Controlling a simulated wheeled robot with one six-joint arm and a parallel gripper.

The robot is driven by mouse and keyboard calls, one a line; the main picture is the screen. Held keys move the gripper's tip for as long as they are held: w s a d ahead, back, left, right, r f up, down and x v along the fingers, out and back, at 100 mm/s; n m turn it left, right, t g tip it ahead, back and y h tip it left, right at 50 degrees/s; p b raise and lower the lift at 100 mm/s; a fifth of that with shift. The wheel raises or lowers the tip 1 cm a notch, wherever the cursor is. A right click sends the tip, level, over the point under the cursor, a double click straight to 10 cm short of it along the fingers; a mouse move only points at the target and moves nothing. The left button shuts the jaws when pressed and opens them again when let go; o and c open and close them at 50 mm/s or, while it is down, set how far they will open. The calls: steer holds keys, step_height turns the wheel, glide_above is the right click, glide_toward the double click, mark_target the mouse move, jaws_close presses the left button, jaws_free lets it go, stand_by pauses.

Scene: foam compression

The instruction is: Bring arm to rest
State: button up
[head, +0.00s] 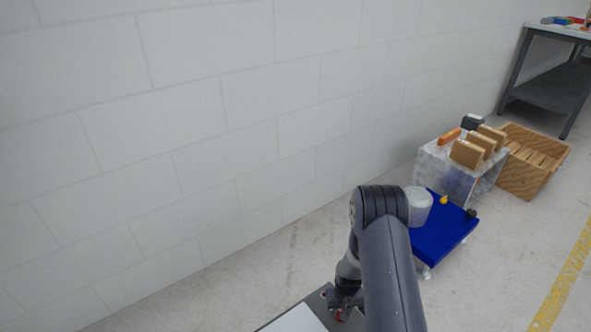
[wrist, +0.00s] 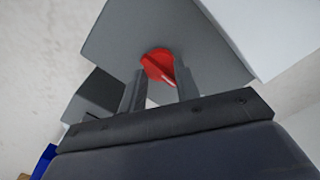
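My arm is folded in the head view, its upper link reaching out of the bottom edge. My gripper (head: 345,302) hangs low behind that link, over a dark grey surface with a white panel. In the wrist view my gripper (wrist: 160,80) points at this grey surface, its two dark fingers apart. A red rounded part (wrist: 158,66) shows between and beyond the fingertips, seemingly on the grey surface; I cannot tell if the fingers touch it. I see nothing clearly held.
A blue platform (head: 438,243) with a grey-white cylinder (head: 418,207) and small items stands right of my arm. Behind it are a grey block-like stand (head: 437,172) bearing tan blocks (head: 466,153), a wooden crate (head: 541,141) and a table (head: 560,33). A white wall (head: 180,120) fills the left.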

steer(key=m+p, duration=0.1)
steer(key=m, duration=0.3)
stand_by(0.3)
